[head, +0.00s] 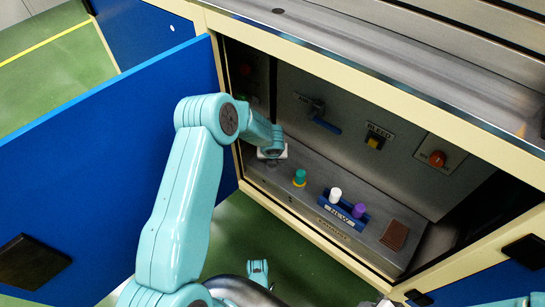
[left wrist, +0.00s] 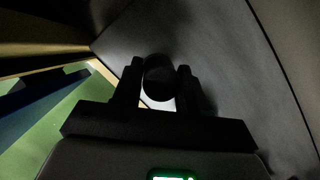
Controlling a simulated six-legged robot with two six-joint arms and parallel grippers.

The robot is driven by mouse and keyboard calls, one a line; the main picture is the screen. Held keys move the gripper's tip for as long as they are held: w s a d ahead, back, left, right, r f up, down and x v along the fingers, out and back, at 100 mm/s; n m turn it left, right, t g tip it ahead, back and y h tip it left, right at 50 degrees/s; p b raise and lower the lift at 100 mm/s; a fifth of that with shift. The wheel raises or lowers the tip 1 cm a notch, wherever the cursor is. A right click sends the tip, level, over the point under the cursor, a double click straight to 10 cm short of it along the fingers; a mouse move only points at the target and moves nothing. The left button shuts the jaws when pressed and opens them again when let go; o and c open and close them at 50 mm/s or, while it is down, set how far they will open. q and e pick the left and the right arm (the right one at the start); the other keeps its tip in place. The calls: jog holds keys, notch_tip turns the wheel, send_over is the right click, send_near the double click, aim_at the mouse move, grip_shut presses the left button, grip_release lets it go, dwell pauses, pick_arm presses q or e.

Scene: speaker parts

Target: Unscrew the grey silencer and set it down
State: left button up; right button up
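My left arm reaches into the open cabinet in the head view. My left gripper (head: 271,156) is low at the cabinet's left side, mostly hidden by its own wrist. In the left wrist view, a dark round cylinder (left wrist: 158,78) stands between the two fingers of the left gripper (left wrist: 159,88). It looks like the silencer, but shadow hides its colour and thread. The fingers lie close on both sides of it; I cannot tell whether they touch it. The silencer cannot be made out clearly in the head view.
A blue lever (head: 326,125) and buttons are on the back panel. The blue door (head: 100,170) stands open left.

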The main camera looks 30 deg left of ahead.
pick_arm(q)
jog(key=shift+c, duration=1)
jog(key=n, duration=0.2)
jog(key=n+g+y, duration=0.1)
jog(key=n, duration=0.2)
jog(key=shift+w+d+g, duration=0.15)
jog(key=shift+g, duration=0.15)
jog(key=shift+n+y, duration=0.3)
jog(key=shift+n, duration=0.3)
jog(key=shift+c, duration=0.3)
jog(key=shift+r+p, duration=1.55)
jog(key=shift+r, duration=0.8)
